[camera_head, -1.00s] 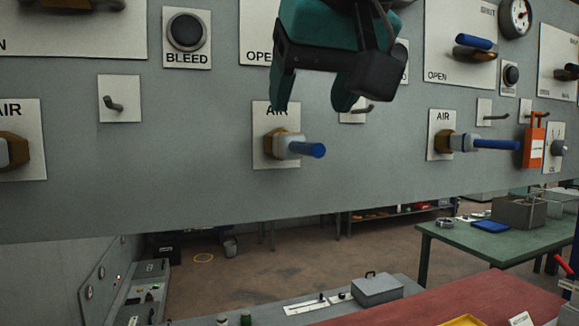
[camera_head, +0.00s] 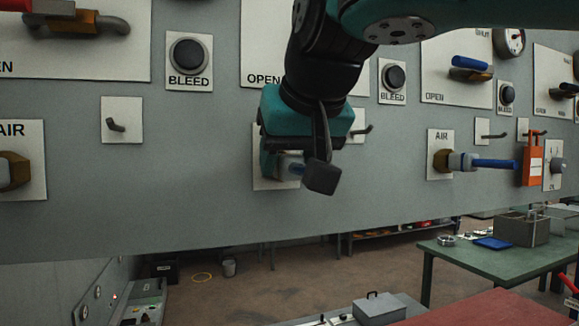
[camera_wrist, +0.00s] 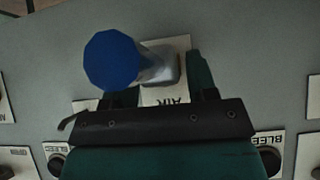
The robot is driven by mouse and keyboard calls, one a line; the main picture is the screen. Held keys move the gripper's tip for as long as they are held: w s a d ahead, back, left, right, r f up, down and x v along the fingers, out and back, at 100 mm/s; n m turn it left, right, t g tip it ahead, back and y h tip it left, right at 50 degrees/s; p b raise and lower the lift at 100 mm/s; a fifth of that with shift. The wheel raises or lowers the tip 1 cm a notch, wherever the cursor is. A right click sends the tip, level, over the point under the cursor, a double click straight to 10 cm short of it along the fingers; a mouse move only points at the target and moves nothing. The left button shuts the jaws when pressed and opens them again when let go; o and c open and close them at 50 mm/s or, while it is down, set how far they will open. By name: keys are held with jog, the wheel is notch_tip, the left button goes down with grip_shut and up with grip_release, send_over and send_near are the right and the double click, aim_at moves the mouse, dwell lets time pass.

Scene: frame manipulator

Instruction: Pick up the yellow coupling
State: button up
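No plainly yellow coupling stands out in the current views. The middle AIR plate (camera_head: 262,180) carries a grey coupling (camera_head: 290,165) with a blue end, mostly hidden by my gripper (camera_head: 294,172). In the wrist view the blue end (camera_wrist: 112,60) and grey body (camera_wrist: 163,67) lie between and in front of my fingers. My gripper is open around the grey body, with a gap at the right finger; contact on the other side is hidden. A brass-coloured fitting (camera_head: 441,161) with a grey and blue coupling (camera_head: 490,163) is on the right AIR plate.
The grey panel (camera_head: 190,225) carries several hooks, BLEED knobs (camera_head: 190,54) and valve handles. An orange tagged item (camera_head: 533,163) hangs at the right. Below are a green table (camera_head: 470,258), a grey box (camera_head: 380,308) and a red surface (camera_head: 480,310).

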grip_shut()
jog(key=shift+r, duration=0.15)
